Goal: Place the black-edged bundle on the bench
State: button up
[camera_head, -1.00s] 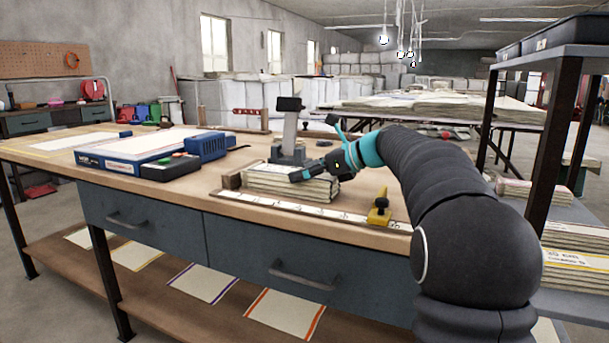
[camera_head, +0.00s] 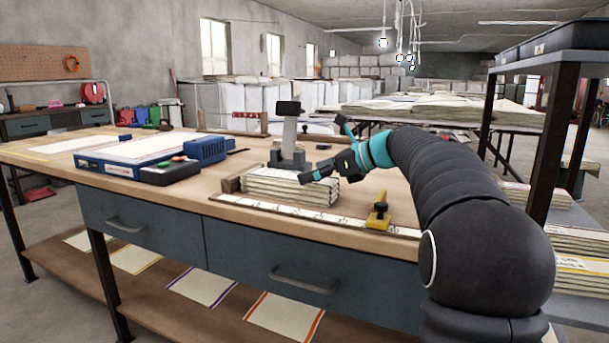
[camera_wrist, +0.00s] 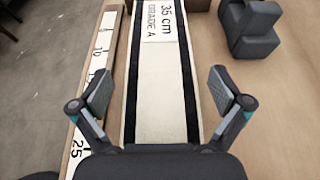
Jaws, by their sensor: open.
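The black-edged bundle (camera_head: 290,188) is a cream, layered stack lying flat on the wooden bench (camera_head: 345,217). In the wrist view the bundle (camera_wrist: 160,90) shows two black edge bands and a label reading "35 cm GRADE A". My gripper (camera_head: 327,149) is open and empty at the right end of the bundle. In the wrist view its two fingers (camera_wrist: 160,90) stand wide apart, one on each side of the bundle, with gaps between. The near finger overlaps part of the bundle in the head view.
A marked ruler strip (camera_head: 260,207) runs along the bench's front edge, with a yellow clamp (camera_head: 378,215) on it. A grey stand (camera_head: 289,140) is just behind the bundle. A blue device (camera_head: 125,157) lies left. A dark shelf rack (camera_head: 550,140) stands right.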

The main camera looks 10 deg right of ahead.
jog(key=v, duration=0.9)
jog(key=shift+d+r+p, duration=0.15)
jog(key=shift+d+p, duration=0.05)
jog(key=shift+p, duration=0.25)
jog(key=shift+s, duration=0.15)
jog(key=s+a+f+n+h, duration=0.1)
jog(key=s+a+n, duration=0.1)
jog(key=s+a+f+n+g+h, duration=0.1)
jog(key=s+a+f, duration=0.1)
jog(key=s+a, duration=0.1)
jog(key=s+a+f+n+h, duration=0.1)
jog(key=s+a+f+n, duration=0.1)
jog(key=s, duration=0.1)
jog(key=shift+s+a+n+g, duration=0.2)
jog(key=shift+n+g, duration=0.1)
jog(key=shift+g, duration=0.1)
jog(key=s+f+n+h, duration=0.4)
jog(key=s+f+n, duration=0.5)
jog(key=s, duration=0.3)
jog(key=s+a+f+n+h, duration=0.1)
jog(key=s+f+n+h, duration=0.3)
jog(key=s+f+n, duration=0.6)
jog(key=s, duration=0.3)
jog(key=shift+s+a+n+g, duration=0.3)
